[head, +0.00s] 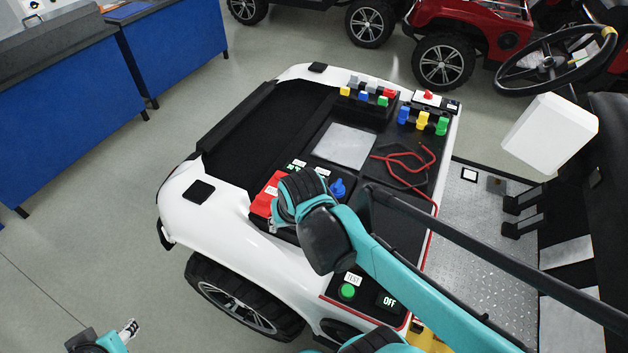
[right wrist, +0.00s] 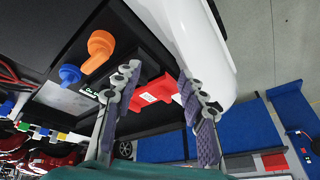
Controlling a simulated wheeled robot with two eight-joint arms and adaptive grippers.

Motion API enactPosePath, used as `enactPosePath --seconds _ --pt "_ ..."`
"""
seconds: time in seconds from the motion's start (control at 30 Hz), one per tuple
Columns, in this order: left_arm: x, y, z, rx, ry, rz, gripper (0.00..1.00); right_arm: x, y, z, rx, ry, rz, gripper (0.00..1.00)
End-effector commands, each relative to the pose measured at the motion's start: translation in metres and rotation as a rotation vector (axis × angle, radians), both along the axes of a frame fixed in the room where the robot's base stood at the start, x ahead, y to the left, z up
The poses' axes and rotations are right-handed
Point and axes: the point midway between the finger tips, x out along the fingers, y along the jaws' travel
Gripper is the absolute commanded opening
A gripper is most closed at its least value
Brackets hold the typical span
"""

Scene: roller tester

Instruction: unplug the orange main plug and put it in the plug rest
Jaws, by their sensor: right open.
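The orange main plug (right wrist: 100,46) stands on the dark panel in the right wrist view, left of my right gripper (right wrist: 158,76). The gripper's two fingers are wide apart, with nothing held between them. The plug is apart from the fingers. In the head view my right arm hides the plug and the fingers. A red block (right wrist: 154,92) shows between and beyond the fingers; its red side shows in the head view (head: 264,196). I cannot make out the plug rest for certain. My left gripper (head: 130,327) is at the bottom left, low beside the vehicle, too small to judge.
A blue knob (head: 337,188) stands near the orange plug. Coloured plugs (head: 423,119), a red cable (head: 408,160) and a grey plate (head: 344,146) are on the white vehicle's top. A steering wheel (head: 556,58) is at right. Blue benches (head: 70,100) stand at left beyond clear floor.

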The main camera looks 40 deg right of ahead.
Motion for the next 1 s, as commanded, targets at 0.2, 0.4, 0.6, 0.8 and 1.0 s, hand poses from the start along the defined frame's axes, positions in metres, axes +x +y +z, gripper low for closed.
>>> enactPosePath --seconds 0.2,0.4,0.6,0.8,1.0 --pt "0.000 0.000 0.070 0.000 0.000 0.000 0.40 0.025 -0.063 0.023 0.110 0.191 -0.364 0.41" --pt "0.000 0.000 0.101 0.000 0.000 0.000 0.40 0.028 -0.101 0.011 0.171 0.310 -0.600 0.41" --pt "0.000 0.000 0.108 0.000 0.000 0.000 0.40 0.025 -0.115 -0.001 0.192 0.356 -0.691 0.41" --pt "0.000 0.000 0.098 0.000 0.000 0.000 0.40 0.025 -0.116 -0.028 0.194 0.359 -0.696 0.41" --pt "0.000 0.000 0.088 0.000 0.000 0.000 0.40 0.025 -0.115 -0.059 0.193 0.358 -0.694 0.41"
